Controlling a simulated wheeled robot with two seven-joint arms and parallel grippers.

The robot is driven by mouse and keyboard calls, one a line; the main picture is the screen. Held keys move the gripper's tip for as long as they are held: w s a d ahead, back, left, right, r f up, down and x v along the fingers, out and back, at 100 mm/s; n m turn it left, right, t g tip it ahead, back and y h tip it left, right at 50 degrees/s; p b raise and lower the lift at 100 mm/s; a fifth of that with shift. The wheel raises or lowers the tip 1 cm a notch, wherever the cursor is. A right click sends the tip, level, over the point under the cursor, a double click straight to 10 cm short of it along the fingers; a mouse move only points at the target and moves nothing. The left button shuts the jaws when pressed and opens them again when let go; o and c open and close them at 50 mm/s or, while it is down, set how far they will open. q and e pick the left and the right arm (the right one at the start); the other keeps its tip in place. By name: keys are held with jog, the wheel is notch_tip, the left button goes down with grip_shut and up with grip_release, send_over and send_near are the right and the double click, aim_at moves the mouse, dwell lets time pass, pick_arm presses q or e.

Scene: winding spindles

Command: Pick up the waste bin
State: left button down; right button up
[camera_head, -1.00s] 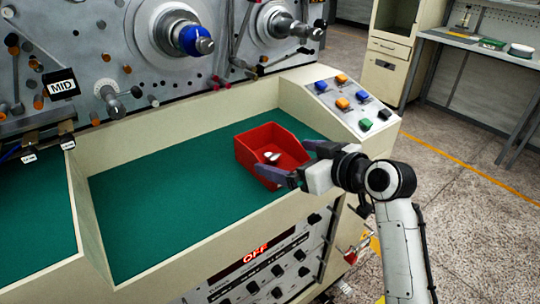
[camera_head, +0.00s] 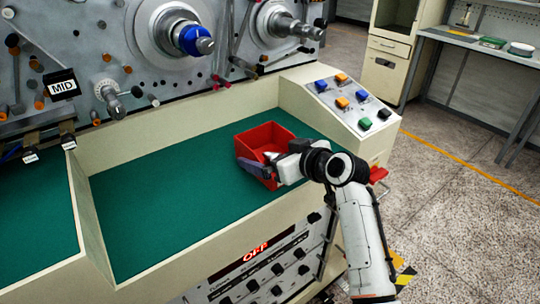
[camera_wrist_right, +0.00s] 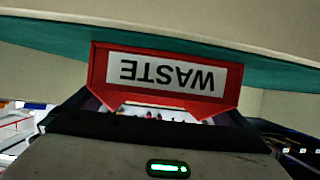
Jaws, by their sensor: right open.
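The waste bin (camera_head: 268,136) is a small open red box on the green work surface, towards its right end. In the right wrist view, its red end plate (camera_wrist_right: 98,78) has a white label reading WASTE upside down. My right gripper (camera_head: 262,160) is open at the near right side of the bin. One dark finger lies along the bin's near side, and the other is mostly hidden. In the right wrist view, parts of both fingers show beside the bin; contact cannot be told. A small pale item in the bin is partly covered by the gripper. My left gripper is not in view.
The green work surface (camera_head: 165,205) is clear left of the bin. A cream rim (camera_head: 180,250) edges it. A sloped button panel (camera_head: 350,105) stands to the right, and the spindle wall (camera_head: 90,45) is behind. A side bench (camera_head: 480,40) stands far right.

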jog(key=c, duration=0.8)
jog(key=shift+o, duration=0.2)
jog(key=shift+r, duration=0.1)
